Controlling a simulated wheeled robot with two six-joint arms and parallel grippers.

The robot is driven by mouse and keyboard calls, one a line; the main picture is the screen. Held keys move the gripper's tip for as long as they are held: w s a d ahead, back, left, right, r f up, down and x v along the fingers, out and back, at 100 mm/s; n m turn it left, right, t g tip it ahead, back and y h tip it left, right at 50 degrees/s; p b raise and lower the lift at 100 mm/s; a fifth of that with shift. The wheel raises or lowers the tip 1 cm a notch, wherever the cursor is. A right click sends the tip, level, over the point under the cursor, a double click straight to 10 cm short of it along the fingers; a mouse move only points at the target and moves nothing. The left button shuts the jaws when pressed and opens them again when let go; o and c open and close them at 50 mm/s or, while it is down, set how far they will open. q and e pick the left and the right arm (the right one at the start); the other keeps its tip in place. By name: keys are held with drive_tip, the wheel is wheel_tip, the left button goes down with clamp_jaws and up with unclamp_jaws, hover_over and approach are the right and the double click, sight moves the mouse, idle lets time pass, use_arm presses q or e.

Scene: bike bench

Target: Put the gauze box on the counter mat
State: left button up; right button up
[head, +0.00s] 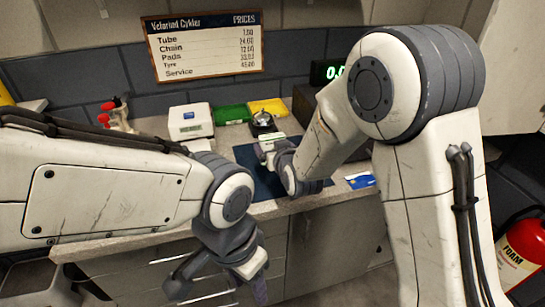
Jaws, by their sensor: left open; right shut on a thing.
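The dark blue counter mat (243,152) lies on the grey counter, partly hidden by my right arm and gripper. My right gripper (271,147) is over the mat, shut on a small pale box with a green edge (279,137). This appears to be the gauze box; most of it is hidden by the gripper. I cannot tell whether it touches the mat. My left gripper (222,284) is open and empty, low in front of the drawers, below the counter edge.
A white device with a blue label (190,121), a green pack (232,114), a yellow pack (268,106) and a bell (262,121) stand behind the mat. Red-capped bottles (115,114) are at left. A blue card (360,180) lies right of the mat, near the edge.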

wheel_tip(320, 180, down, 4)
idle(0.4)
drive_tip(key=shift+f, duration=0.2)
drive_tip(key=o, duration=1)
drive_tip(key=shift+r, duration=0.1)
